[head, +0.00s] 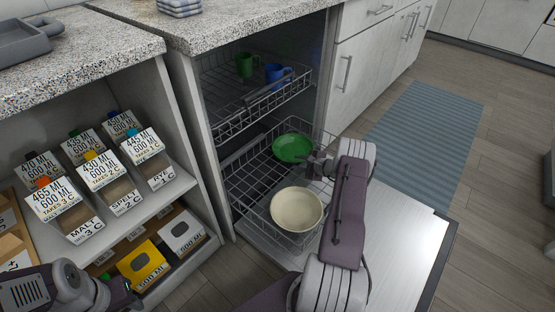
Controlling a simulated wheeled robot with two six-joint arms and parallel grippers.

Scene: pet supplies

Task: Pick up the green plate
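The green plate (290,149) is in the lower dishwasher rack (262,184), toward its back right. It looks round and shallow. My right gripper (314,164) is at the plate's right edge, with its arm reaching over the open door from the lower right. The fingers are small and dark here, so I cannot tell whether they are open or closed on the rim. My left gripper (122,294) is low at the bottom left, in front of the shelves and far from the plate. Its finger state is unclear.
A cream bowl (297,210) sits in front of the plate in the lower rack. The upper rack (258,89) holds a green mug (246,64) and a blue mug (277,74). The open door (407,225) extends right. Shelves with labelled boxes (89,201) stand left.

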